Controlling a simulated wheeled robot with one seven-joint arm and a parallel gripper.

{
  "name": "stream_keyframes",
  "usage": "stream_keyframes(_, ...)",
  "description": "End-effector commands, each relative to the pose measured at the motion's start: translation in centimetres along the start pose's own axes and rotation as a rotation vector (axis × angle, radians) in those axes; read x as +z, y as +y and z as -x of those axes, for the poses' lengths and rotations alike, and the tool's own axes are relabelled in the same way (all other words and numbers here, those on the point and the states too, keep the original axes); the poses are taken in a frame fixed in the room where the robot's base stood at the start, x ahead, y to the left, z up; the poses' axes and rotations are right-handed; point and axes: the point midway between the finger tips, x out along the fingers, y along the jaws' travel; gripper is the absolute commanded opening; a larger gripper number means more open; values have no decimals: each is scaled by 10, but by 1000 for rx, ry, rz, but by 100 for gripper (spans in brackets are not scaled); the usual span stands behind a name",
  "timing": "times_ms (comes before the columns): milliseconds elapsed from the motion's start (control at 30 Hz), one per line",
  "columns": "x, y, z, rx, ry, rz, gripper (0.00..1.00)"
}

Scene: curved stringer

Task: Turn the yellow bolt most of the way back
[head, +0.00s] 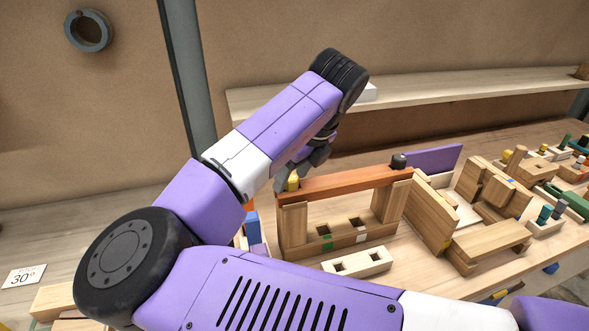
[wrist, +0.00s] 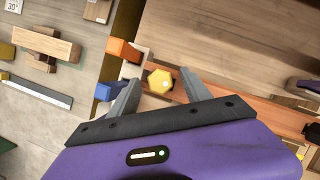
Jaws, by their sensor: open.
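The yellow bolt (head: 293,181) stands upright at the left end of the reddish-brown beam (head: 345,184), which rests across wooden posts. In the wrist view the yellow bolt (wrist: 160,81) shows its hexagonal head from above. My gripper (wrist: 158,85) is open, with one grey finger on each side of the bolt head; I cannot tell whether either finger touches it. In the head view my gripper (head: 303,178) is beside the bolt, partly hidden by its own wrist. A dark bolt (head: 398,161) stands at the beam's right end.
Orange (wrist: 123,50) and blue (wrist: 109,92) blocks lie close to the left finger. A white block with square holes (head: 357,262) sits in front of the frame. A purple panel (head: 433,159) and wooden blocks (head: 485,185) crowd the right. A shelf (head: 440,90) runs behind.

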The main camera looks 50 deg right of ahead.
Motion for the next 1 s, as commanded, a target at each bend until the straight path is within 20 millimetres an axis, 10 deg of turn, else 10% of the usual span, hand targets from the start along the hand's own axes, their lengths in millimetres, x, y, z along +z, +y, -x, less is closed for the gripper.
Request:
stream_keyframes(167, 0, 0, 0, 0, 0, 0, 54)
stream_keyframes(433, 0, 0, 0, 0, 0, 1, 1)
stream_keyframes(1000, 4, -4, 10, 184, 3, 436, 0)
